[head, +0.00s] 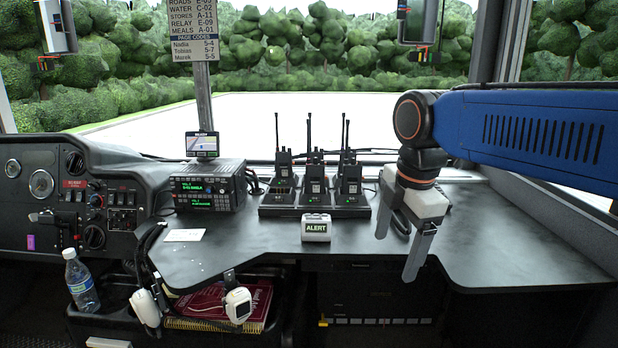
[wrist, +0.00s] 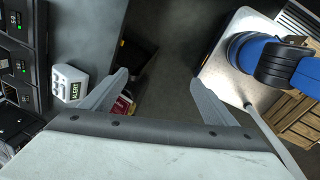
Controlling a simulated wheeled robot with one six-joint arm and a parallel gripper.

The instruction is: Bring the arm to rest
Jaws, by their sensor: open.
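My gripper (head: 401,246) hangs from the blue arm over the right part of the dark desk (head: 490,240), with its fingers pointing down. The fingers stand apart with nothing between them. In the wrist view my gripper (wrist: 158,85) is also open and empty, with the floor and the desk edge below it. A small white ALERT box (head: 316,228) sits on the desk to the left of my gripper, apart from it. The ALERT box also shows at the left in the wrist view (wrist: 69,84).
Several handheld radios stand in a charger rack (head: 314,200) behind the ALERT box. A radio console (head: 208,188) is left of the rack. A white card (head: 185,235) lies at the desk's left. A bottle (head: 80,282) stands below. The desk's right end is clear.

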